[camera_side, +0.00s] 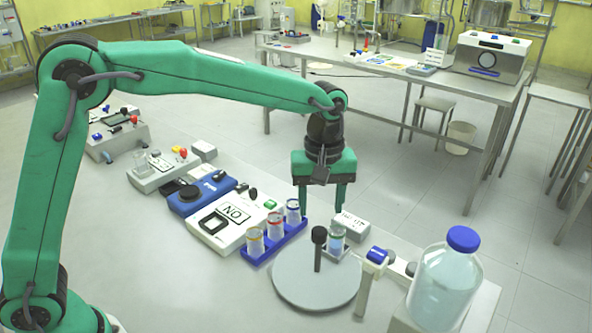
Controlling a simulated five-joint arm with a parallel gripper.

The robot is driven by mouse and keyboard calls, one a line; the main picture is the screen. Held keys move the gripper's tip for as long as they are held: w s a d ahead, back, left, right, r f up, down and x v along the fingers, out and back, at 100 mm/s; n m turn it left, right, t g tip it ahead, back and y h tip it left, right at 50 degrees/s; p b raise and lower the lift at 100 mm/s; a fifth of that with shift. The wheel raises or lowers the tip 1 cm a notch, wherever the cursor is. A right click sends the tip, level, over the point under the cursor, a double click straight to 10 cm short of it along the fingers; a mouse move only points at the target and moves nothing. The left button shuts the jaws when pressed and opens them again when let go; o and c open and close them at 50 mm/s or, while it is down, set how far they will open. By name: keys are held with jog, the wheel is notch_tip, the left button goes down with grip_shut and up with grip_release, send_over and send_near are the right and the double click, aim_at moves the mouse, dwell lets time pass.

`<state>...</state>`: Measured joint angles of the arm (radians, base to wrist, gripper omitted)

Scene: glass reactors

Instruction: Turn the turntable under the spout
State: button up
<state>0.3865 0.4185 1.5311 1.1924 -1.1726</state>
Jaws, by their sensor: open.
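The turntable (300,288) is a round grey disc at the lower middle of the side view. An upright post with a black knob (319,236) stands on it. A small glass with blue-green contents (337,240) stands by its far right edge in a square holder; I cannot tell if the holder rests on the disc. The spout with a blue tap (377,255) is at the disc's right, by a large clear bottle with a blue cap (445,285). My gripper (322,208) points down, open and empty, behind and above the knob, apart from it.
A blue rack (262,254) with several small glasses stands close left of the turntable. A small light box (351,225) is behind the holder. The bench front is clear.

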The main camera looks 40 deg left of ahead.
aim_at(319, 230)
jog(key=shift+f, duration=3.3)
grip_shut()
